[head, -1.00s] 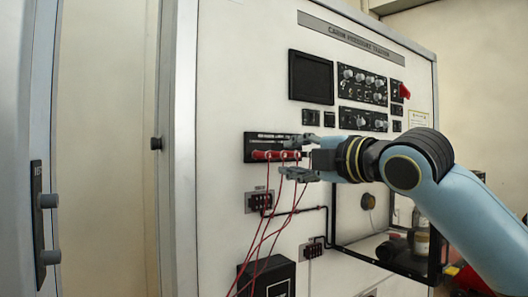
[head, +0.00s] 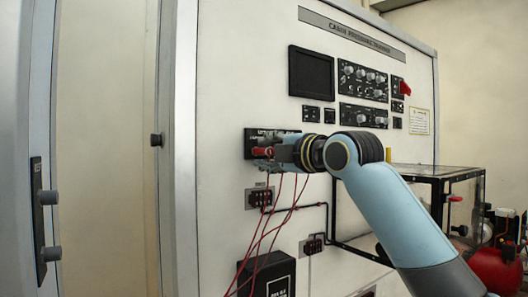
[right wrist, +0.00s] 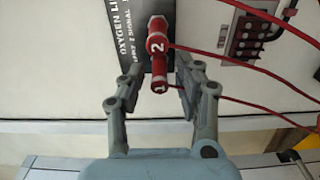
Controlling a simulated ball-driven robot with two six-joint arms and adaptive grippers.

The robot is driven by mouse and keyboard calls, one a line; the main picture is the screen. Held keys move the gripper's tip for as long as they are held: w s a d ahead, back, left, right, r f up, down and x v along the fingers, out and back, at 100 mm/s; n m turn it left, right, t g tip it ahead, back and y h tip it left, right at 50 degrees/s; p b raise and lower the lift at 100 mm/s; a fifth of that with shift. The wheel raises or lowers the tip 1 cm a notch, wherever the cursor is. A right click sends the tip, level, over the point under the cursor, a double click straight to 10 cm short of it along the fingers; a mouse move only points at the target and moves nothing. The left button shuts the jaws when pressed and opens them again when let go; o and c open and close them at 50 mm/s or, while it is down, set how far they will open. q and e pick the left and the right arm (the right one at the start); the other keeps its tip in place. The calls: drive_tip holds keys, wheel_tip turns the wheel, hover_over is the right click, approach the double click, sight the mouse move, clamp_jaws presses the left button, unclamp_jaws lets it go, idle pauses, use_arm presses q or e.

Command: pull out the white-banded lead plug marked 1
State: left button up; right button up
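In the head view a red lead plug (head: 262,152) shows at the left of the dark oxygen panel (head: 250,142); my right gripper (head: 274,155) covers the rest of the row. In the right wrist view a red plug with a white band marked 2 (right wrist: 156,44) stands beyond the fingertips. A nearer red plug (right wrist: 160,70) with a white-marked end lies between the fingers of my right gripper (right wrist: 162,72); its mark is too small to read. The fingers are apart, with gaps on both sides of it. I cannot single out the plug marked 1. My left gripper is not in view.
Red leads (head: 270,230) hang below the panel, beside a small socket block (head: 259,198) and a black box (head: 272,275). A glass-topped case (head: 435,170) stands out at the right. Open wall lies left of the panel.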

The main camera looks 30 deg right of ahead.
sight(270, 152)
drive_tip(key=shift+p, duration=0.45)
idle(0.6)
clamp_jaws()
drive_tip(key=shift+s, duration=0.2)
drive_tip(key=shift+s+d+p, duration=0.2)
drive_tip(key=shift+s+p, duration=0.1)
drive_tip(key=shift+s, duration=0.9)
drive_tip(key=shift+s+d+p, duration=0.15)
drive_tip(key=shift+s+p, duration=0.1)
drive_tip(key=shift+s, duration=0.9)
